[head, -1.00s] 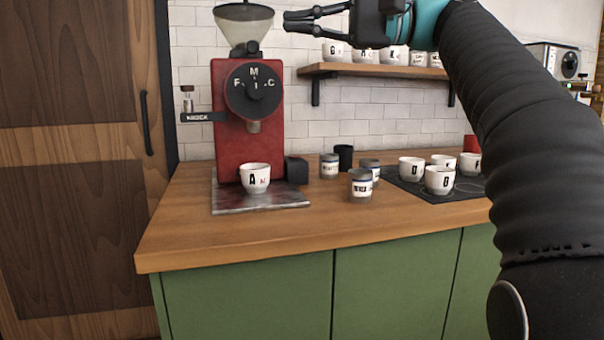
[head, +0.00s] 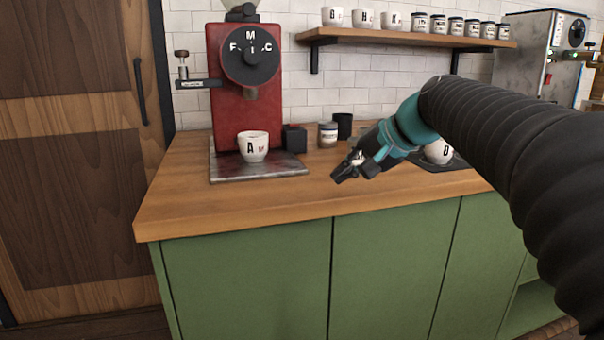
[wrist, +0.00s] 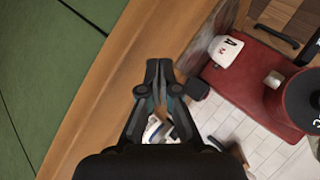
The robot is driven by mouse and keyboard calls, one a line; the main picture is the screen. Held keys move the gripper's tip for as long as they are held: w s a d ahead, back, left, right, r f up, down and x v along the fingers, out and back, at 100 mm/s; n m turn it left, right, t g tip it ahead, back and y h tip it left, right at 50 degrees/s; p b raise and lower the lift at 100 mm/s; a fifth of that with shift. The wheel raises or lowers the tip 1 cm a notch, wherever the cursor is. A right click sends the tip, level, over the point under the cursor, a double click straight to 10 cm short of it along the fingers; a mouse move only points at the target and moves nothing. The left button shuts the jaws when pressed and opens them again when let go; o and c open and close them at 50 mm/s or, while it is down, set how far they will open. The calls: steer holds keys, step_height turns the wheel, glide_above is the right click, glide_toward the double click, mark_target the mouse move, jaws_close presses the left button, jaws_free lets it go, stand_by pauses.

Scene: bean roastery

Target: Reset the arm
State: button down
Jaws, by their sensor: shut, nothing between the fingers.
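My gripper (head: 347,171) is shut and empty in the head view, low near the front edge of the wooden counter (head: 230,208) and right of the grinder. It points left and a little down. In the wrist view my gripper (wrist: 160,66) shows its fingertips together, with the counter's wooden edge (wrist: 105,95) beside them. My arm comes in from the right and hides part of the counter.
A red grinder (head: 228,108) stands at the left with a white cup (head: 253,147) marked A on its tray. A dark block (head: 294,139), a labelled tin (head: 328,134) and a black cup (head: 344,124) stand behind my gripper. A shelf (head: 400,34) holds cups and tins.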

steer(key=s+d+f+n+h, duration=0.2)
steer(key=s+d+f+h, duration=0.1)
steer(key=s+f, duration=0.8)
steer(key=s+d+f+n+h, duration=0.2)
steer(key=s+d+f+h, duration=0.2)
steer(key=s+f, duration=0.7)
steer(key=shift+s+d+f+n+g, duration=0.3)
steer(key=shift+s+d+g, duration=0.1)
steer(key=shift+s, duration=1.95)
